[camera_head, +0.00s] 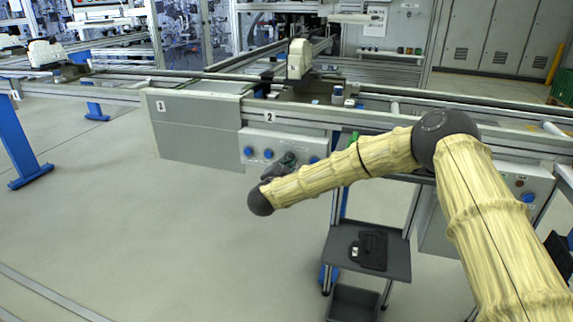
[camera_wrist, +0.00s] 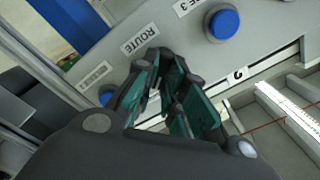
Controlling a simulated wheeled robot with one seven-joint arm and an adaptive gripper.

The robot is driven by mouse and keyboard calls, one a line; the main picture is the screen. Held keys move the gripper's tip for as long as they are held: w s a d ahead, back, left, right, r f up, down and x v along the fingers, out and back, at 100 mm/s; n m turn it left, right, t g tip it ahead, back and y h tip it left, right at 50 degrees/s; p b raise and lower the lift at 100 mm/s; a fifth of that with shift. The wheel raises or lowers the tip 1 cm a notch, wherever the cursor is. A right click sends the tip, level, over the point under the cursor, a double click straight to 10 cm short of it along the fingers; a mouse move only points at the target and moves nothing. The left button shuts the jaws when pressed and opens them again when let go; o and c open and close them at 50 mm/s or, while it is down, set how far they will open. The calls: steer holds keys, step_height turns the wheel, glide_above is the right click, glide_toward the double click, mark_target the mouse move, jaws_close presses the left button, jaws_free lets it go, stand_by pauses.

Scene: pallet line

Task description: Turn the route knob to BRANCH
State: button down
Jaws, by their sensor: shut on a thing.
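The route knob is mostly hidden between my fingers, on the light grey control panel (camera_head: 225,150) below the conveyor. The ROUTE label (camera_wrist: 138,38) is readable just above my fingertips in the wrist view. My gripper (camera_wrist: 160,70), with teal finger pads, reaches the panel and is shut on the knob. In the head view my gripper (camera_head: 287,160) is small and dark against the panel. Another label (camera_wrist: 95,75) lies left of the fingers in the wrist view, too blurred to read. Which way the knob points cannot be told.
Blue buttons flank the knob: one (camera_wrist: 223,25) at upper right and one (camera_wrist: 107,96) at left in the wrist view. A conveyor rail (camera_head: 400,122) runs above the panel. A grey shelf (camera_head: 340,245) with a dark item stands below.

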steer(key=shift+f+m, duration=0.15)
steer(key=shift+m, duration=0.75)
steer(key=c, duration=1.5)
jaws_free()
steer(key=v, duration=1.2)
